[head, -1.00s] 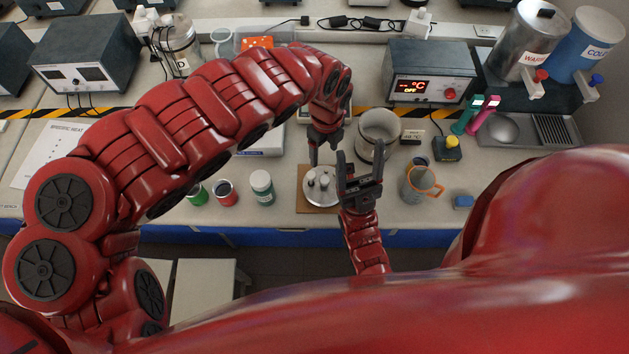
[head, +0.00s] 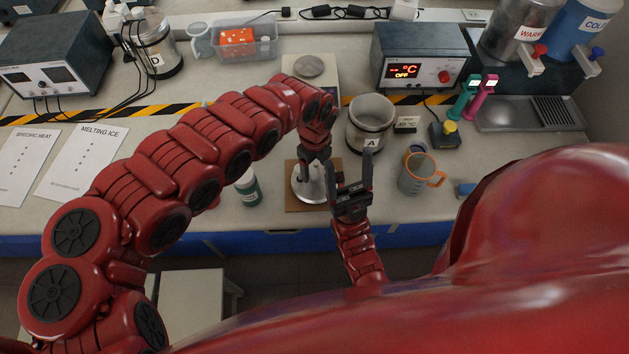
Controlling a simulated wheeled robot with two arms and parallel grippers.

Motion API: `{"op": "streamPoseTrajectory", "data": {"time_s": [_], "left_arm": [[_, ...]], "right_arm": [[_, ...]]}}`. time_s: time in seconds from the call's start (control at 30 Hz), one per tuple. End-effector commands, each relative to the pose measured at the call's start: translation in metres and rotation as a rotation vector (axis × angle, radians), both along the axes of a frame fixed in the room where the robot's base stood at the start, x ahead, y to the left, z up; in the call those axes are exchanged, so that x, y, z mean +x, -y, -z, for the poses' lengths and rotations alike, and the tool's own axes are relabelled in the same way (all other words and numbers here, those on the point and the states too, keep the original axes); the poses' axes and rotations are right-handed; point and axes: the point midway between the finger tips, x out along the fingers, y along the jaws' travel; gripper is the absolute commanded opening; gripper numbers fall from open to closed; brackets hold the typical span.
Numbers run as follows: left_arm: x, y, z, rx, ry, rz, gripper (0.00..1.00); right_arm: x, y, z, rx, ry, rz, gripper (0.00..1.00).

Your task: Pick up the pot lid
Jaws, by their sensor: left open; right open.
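The pot lid (head: 309,195), silvery and round, lies on a brown square board (head: 293,207) near the bench's front edge. My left gripper (head: 318,181) points down over the lid with its fingers apart. The fingers overlap the lid in the picture and hide its knob area; I cannot tell whether they touch it. My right gripper (head: 351,160) is open and empty, fingers pointing away from me, just right of the lid. A metal pot marked A (head: 370,139) stands open behind it.
A green-capped jar (head: 247,189) stands left of the board. A jug with an orange handle (head: 416,174) stands right, near a blue block (head: 465,189). A scale (head: 318,84) and heater box (head: 418,56) stand behind.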

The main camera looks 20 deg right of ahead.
Motion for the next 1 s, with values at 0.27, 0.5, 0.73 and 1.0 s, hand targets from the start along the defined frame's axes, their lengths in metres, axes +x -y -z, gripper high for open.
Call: {"op": "streamPoseTrajectory", "data": {"time_s": [0.27, 0.5, 0.73, 1.0], "left_arm": [[0.0, 0.0, 0.026, 0.002, -0.002, 0.001, 0.73], [0.001, 0.0, 0.027, 0.001, 0.0, 0.0, 0.73], [0.001, 0.0, 0.027, 0.001, 0.0, 0.0, 0.32], [0.001, 0.0, 0.027, 0.001, 0.0, 0.0, 0.0]], "right_arm": [[0.0, 0.0, -0.01, 0.0, 0.001, 0.0, 0.68], [0.0, 0.0, -0.01, 0.0, 0.001, 0.0, 0.68], [0.0, 0.0, -0.01, 0.0, 0.001, 0.0, 0.68], [0.0, 0.0, -0.01, 0.0, 0.001, 0.0, 0.68]]}}
